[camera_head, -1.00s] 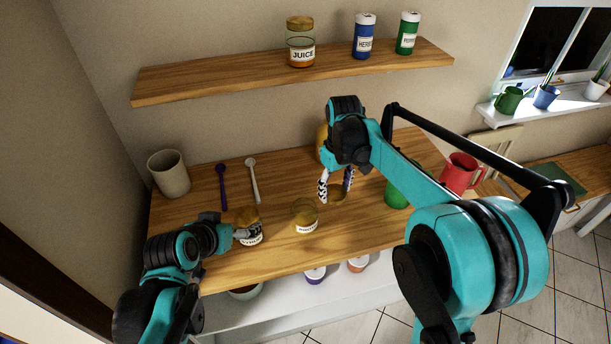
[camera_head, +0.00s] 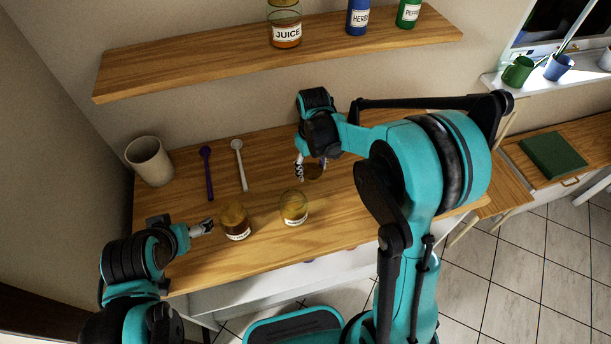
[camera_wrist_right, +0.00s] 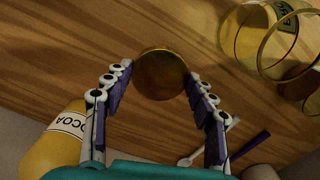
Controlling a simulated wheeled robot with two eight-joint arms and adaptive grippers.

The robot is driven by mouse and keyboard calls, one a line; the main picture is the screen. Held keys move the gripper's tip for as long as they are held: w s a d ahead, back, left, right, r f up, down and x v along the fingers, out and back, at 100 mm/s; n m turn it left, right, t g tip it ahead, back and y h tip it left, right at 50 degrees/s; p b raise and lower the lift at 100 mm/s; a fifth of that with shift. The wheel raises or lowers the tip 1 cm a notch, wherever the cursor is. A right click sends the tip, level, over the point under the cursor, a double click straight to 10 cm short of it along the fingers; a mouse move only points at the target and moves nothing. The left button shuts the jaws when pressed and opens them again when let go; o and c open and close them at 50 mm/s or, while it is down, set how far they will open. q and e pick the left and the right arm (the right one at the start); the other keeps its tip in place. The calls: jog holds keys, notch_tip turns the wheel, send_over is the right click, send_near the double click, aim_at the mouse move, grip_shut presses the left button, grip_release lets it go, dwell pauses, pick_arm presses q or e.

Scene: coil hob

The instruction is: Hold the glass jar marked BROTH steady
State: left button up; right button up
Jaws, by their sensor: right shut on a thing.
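Two small glass jars stand on the wooden worktop (camera_head: 255,262) in the head view: a left jar (camera_head: 235,222) with brownish contents or top, and a right jar (camera_head: 294,208) with amber contents. Their white labels are too small to read, so I cannot tell which is BROTH. My left gripper (camera_head: 207,228) is just left of the left jar, seemingly apart from it; its opening is unclear. My right gripper (camera_wrist_right: 154,88) is shut on a round amber disc (camera_wrist_right: 162,75), with a finger on either side. Glass jars (camera_wrist_right: 245,35) show at the wrist view's upper right.
A yellow COCOA jar (camera_wrist_right: 55,150) is close to my right gripper. A beige cup (camera_head: 149,160), a purple spoon (camera_head: 208,172) and a white spoon (camera_head: 240,165) are at the worktop's back left. The shelf (camera_head: 200,65) above holds a JUICE jar (camera_head: 285,28) and canisters.

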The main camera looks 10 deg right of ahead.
aim_at(306, 175)
jog(key=shift+w+a+f, duration=0.6)
jog(key=shift+w, duration=0.15)
jog(key=shift+a+f, duration=0.1)
jog(key=shift+f, duration=0.1)
jog(key=shift+f+b, duration=0.75)
jog(key=shift+f, duration=1.1)
jog(key=shift+f, duration=0.2)
jog(key=o, duration=1.3)
jog(key=shift+r, duration=0.1)
jog(key=shift+c, duration=0.2)
